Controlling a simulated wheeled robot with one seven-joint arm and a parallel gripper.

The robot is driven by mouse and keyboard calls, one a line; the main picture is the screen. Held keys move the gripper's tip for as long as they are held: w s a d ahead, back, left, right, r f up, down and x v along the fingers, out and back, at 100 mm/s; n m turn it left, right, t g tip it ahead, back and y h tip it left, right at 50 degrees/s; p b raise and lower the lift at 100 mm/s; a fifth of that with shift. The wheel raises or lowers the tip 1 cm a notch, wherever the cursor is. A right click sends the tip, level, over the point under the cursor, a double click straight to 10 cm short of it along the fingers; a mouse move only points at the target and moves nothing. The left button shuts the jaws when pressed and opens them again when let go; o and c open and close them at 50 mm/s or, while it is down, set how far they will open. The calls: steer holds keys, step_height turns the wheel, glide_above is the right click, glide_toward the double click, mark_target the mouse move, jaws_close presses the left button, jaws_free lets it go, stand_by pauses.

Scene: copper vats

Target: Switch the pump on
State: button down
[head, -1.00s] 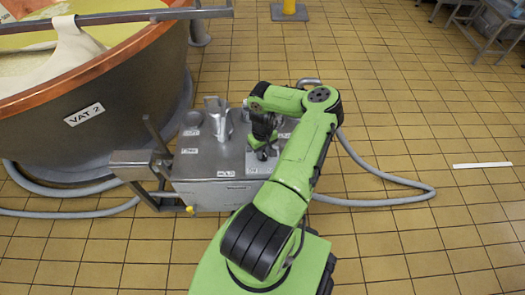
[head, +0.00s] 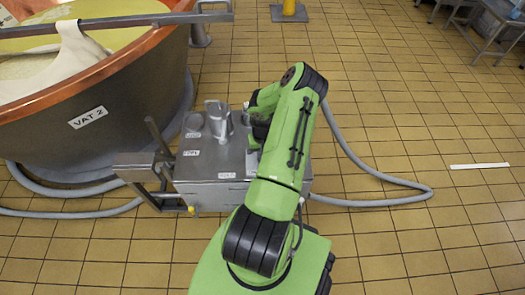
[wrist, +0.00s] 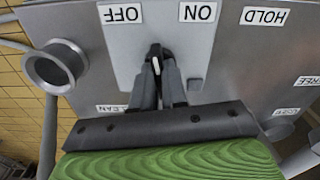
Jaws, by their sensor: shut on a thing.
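The pump unit (head: 205,165) is a grey metal box on a frame beside the vat. Its panel shows upside down in the wrist view, with an OFF label (wrist: 121,13), an ON label (wrist: 197,12) and a CLEAN label (wrist: 112,108). A small black switch knob (wrist: 156,58) with a white line stands on the plate. Its line points up the picture, between OFF and ON, with the tip leaning slightly toward OFF. My gripper (wrist: 158,76) is shut on the knob. In the head view my arm hides most of the gripper and the knob.
A round pipe port (wrist: 53,66) sticks out at the left. The copper-rimmed VAT 2 (head: 110,125) stands left; a grey hose (head: 385,190) lies on the floor right.

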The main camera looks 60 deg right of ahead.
steer(key=m+p, duration=0.1)
steer(key=m, duration=0.3)
steer(key=shift+a+f, duration=0.1)
steer(key=shift+s+f+m, duration=0.1)
steer(key=shift+m, duration=1.7)
steer(key=shift+a, duration=0.1)
steer(key=c, duration=1.2)
jaws_free()
steer(key=shift+o, duration=0.2)
step_height(320, 180, up, 16)
steer(key=p, duration=0.4)
steer(key=shift+f, duration=0.1)
